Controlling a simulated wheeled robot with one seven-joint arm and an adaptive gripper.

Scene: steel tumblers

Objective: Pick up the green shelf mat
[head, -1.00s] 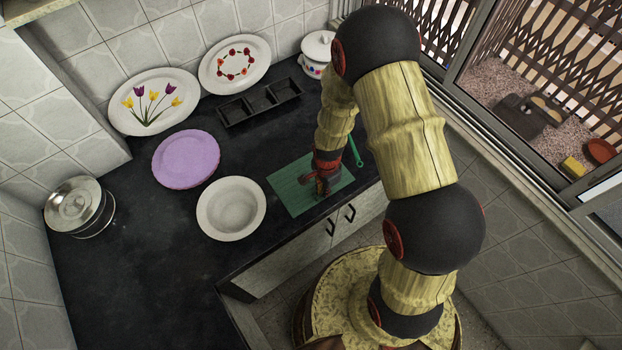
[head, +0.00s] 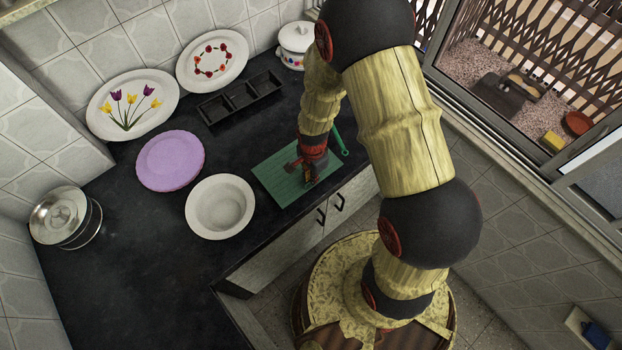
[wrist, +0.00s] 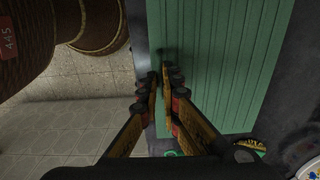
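The green shelf mat (head: 272,172) is a ribbed, flat rectangle on the dark counter, near its front edge. In the wrist view the mat (wrist: 225,60) fills the upper right, with its long edge running beside my fingers. My gripper (head: 309,181) points down over the mat in the head view, covering part of it. In the wrist view my gripper's (wrist: 160,72) two fingers are close together at the mat's edge, with a narrow gap between them. I cannot tell whether mat is pinched there or whether the tips touch it.
A white bowl (head: 220,207) and a lavender plate (head: 170,161) stand left of the mat. A black three-part tray (head: 241,98) and a lidded white pot (head: 294,46) are behind. A green-handled item (head: 339,140) lies near the mat's far right. Counter at the left front is clear.

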